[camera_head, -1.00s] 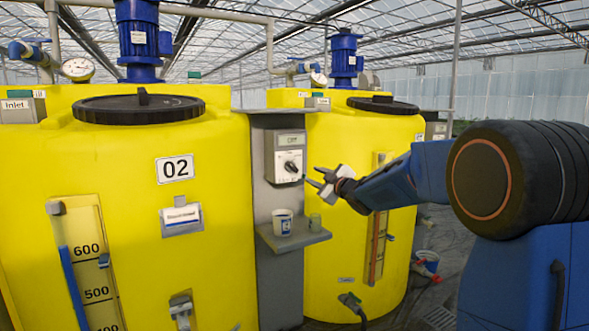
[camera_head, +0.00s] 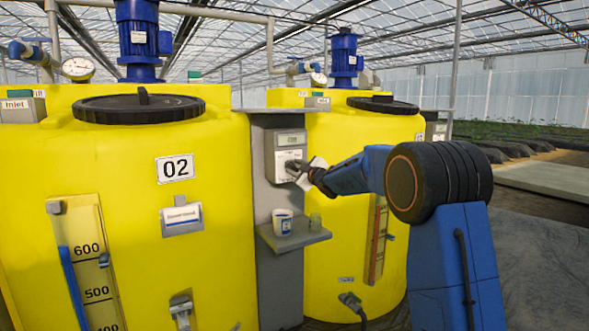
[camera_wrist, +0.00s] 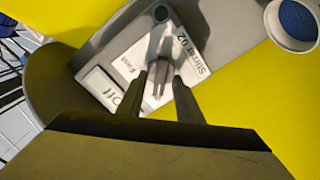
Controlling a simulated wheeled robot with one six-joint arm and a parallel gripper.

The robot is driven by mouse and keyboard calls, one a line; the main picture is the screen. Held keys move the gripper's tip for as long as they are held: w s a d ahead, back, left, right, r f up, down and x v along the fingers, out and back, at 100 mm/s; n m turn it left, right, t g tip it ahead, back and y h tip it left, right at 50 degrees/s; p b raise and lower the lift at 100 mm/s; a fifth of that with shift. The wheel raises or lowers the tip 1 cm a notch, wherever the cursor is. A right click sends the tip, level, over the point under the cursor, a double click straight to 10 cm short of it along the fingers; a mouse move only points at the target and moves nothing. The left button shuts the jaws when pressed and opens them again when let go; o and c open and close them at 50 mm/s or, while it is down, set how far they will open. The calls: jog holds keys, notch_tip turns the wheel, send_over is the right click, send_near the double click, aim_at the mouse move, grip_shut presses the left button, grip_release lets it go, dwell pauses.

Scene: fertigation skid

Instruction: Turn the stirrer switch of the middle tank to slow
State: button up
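The stirrer switch box (camera_head: 291,139) is mounted on the grey panel (camera_head: 262,190) beside the yellow tank marked 02 (camera_head: 215,130). The grey knob (camera_wrist: 160,74) stands between my gripper's fingertips (camera_wrist: 155,84), with a small gap seeming to show on each side. The "slow" mark is not readable.
A second yellow tank (camera_head: 345,140) stands to the right, behind my arm. The cup (camera_wrist: 295,25) has blue contents.

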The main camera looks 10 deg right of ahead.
jog(key=shift+w+a, duration=0.1)
jog(key=shift+w, duration=0.1)
grip_shut()
jog(key=shift+m, duration=0.3)
jog(key=m, duration=0.3)
jog(key=shift+m, duration=0.3)
jog(key=shift+d+m, duration=0.2)
jog(key=shift+m, duration=2.1)
